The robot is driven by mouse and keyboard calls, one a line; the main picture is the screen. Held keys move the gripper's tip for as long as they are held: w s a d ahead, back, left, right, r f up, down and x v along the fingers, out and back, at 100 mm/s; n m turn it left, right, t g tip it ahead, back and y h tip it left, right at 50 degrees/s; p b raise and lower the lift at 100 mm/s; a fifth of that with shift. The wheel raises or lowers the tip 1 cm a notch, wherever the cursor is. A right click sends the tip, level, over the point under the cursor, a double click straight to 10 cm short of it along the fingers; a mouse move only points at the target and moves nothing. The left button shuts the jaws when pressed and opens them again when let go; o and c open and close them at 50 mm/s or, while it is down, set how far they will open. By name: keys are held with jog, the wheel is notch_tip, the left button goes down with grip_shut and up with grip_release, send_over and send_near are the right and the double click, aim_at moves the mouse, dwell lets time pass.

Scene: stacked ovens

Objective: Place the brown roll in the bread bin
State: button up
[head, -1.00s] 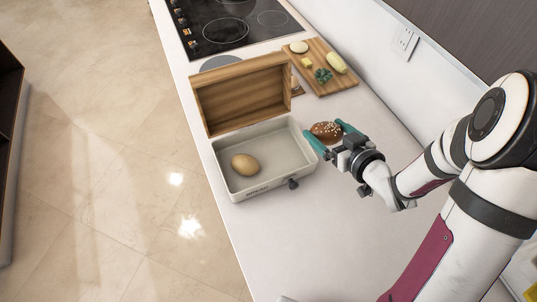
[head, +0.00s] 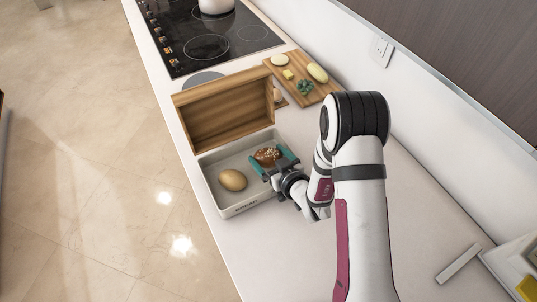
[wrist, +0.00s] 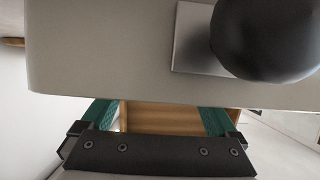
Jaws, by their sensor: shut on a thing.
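The brown roll (head: 267,154), dotted with pale specks, is between the teal fingers of my gripper (head: 272,160) in the head view. My gripper is shut on it, over the right part of the open bread bin (head: 240,210). I cannot tell whether the roll touches the bin floor. The bin is a pale box with its wooden lid (head: 225,112) raised at the back. In the wrist view the bin's front wall (wrist: 110,50) and black knob (wrist: 268,38) hide the roll and the ends of my fingers (wrist: 157,112).
A tan egg-shaped item (head: 233,180) lies in the left part of the bin. A cutting board (head: 318,87) with food pieces stands behind to the right. The black hob (head: 210,40) holds a pot (head: 216,5).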

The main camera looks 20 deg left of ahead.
aim_at(273, 159)
jog(key=shift+f, duration=0.45)
jog(key=o, duration=1)
jog(key=shift+d+r, duration=0.1)
jog(key=shift+r, duration=0.65)
jog(key=v, duration=0.7)
jog(key=shift+s+d+f, duration=0.1)
jog(key=shift+s+d, duration=0.1)
jog(key=d+r+m+g+h, duration=0.1)
jog(key=d+r+m+h, duration=0.25)
jog(key=d, duration=0.35)
jog(key=d+r+m+g+h, duration=0.1)
jog(key=d+r+m+h, duration=0.3)
jog(key=d, duration=0.3)
jog(key=s+r+m+g, duration=0.2)
jog(key=s, duration=0.6)
jog(key=s+r+m+g, duration=0.2)
jog(key=s+r+g, duration=0.1)
jog(key=s, duration=0.5)
jog(key=s+d+r+m+g, duration=0.1)
jog(key=s+r+m+g, duration=0.1)
jog(key=s, duration=0.6)
jog(key=shift+d+r+m+g, duration=0.1)
jog(key=shift+r+m+g, duration=0.2)
jog(key=shift+m, duration=0.25)
